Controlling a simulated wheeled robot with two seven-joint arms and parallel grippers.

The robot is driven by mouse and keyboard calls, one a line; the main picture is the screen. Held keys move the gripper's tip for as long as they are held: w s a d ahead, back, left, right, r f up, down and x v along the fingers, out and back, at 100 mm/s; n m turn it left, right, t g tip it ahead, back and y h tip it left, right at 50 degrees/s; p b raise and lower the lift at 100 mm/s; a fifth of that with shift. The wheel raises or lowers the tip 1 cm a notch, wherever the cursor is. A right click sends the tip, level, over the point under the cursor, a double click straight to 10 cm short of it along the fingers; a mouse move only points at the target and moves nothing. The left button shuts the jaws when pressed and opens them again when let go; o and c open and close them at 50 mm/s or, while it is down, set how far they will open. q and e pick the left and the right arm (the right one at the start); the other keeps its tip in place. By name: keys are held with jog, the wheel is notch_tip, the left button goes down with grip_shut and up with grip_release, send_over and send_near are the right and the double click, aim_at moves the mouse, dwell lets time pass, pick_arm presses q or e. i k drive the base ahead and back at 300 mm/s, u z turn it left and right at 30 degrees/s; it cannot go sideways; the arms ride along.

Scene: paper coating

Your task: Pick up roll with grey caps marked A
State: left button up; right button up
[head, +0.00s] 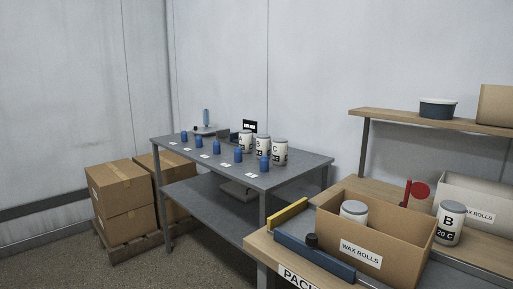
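A white roll with grey caps marked A (245,142) stands upright on the grey table (300,168), towards its back right. It is the leftmost of three similar rolls. The roll beside it (263,148) has a letter that is hard to read, and the one to the right is marked C (280,152). Neither of my grippers is in view.
Several small blue cylinders (217,147) with white labels line the table's front. A wax rolls box (396,248) with a roll (354,211) inside stands on the packing bench (262,244), front right. Cartons (118,188) sit left of the table.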

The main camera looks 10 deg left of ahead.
aim_at(245, 136)
jog(key=k, duration=0.25)
jog(key=u, duration=1.25)
jog(key=i, duration=0.4)
jog(key=u, duration=0.7)
jog(key=i, duration=2.3)
jog(key=z, duration=0.65)
jog(key=i, duration=1.25)
jog(key=z, duration=1.3)
